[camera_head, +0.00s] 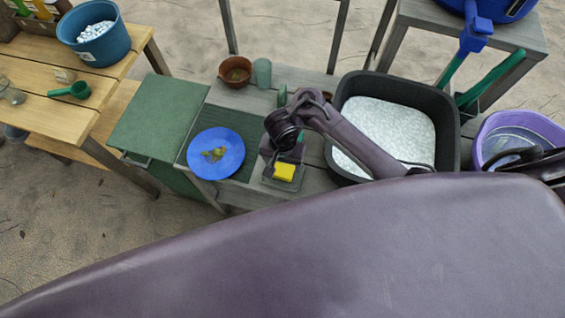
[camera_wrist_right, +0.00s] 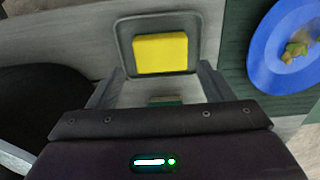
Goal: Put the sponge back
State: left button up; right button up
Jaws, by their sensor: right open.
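The yellow sponge (camera_head: 284,172) lies in a small grey square dish (camera_head: 290,186) at the front edge of the grey wooden counter. In the right wrist view the sponge (camera_wrist_right: 160,53) sits inside the rim of the dish (camera_wrist_right: 125,42), slightly turned. My right gripper (camera_head: 283,155) is over the dish, its jaws open and empty. In the wrist view its two fingers (camera_wrist_right: 161,76) stand wide apart, just on the near side of the sponge. The gap between fingertips and sponge is hard to judge. My left gripper is not in view.
A blue plate (camera_head: 216,153) with food scraps lies left of the dish on a green surface. A black basin (camera_head: 446,110) of pale water stands right. A brown bowl (camera_head: 236,71) and green cup (camera_head: 262,73) stand behind. The green lid (camera_head: 155,120) is clear.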

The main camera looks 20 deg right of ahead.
aim_at(282, 170)
notch_tip(282, 170, up, 6)
jog(key=p, duration=0.3)
jog(key=shift+f, duration=0.25)
